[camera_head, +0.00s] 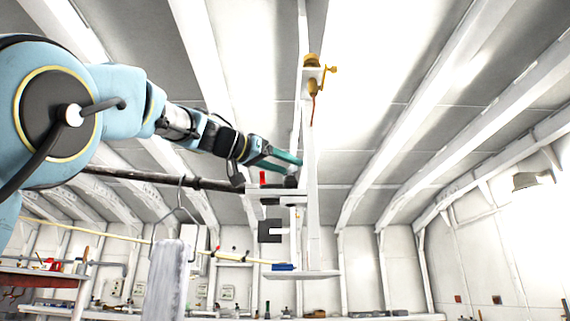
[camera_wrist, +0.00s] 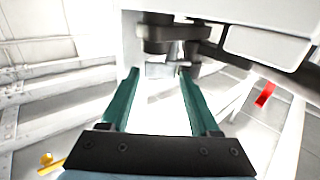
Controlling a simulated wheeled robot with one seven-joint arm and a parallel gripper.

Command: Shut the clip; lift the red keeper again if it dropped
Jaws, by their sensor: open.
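My gripper (camera_head: 285,160) reaches in from the left to a white upright stand. Its two teal fingers are apart with no object held between them; they also show in the wrist view (camera_wrist: 158,78). The red keeper (camera_head: 263,177) is a small upright piece on the stand's arm, just below and left of the fingers. In the wrist view the red keeper (camera_wrist: 264,95) is right of the fingers and looks tilted. A dark grey jointed part (camera_wrist: 172,32), perhaps the clip, lies just beyond the fingertips. I cannot tell whether it is shut or whether the fingers touch it.

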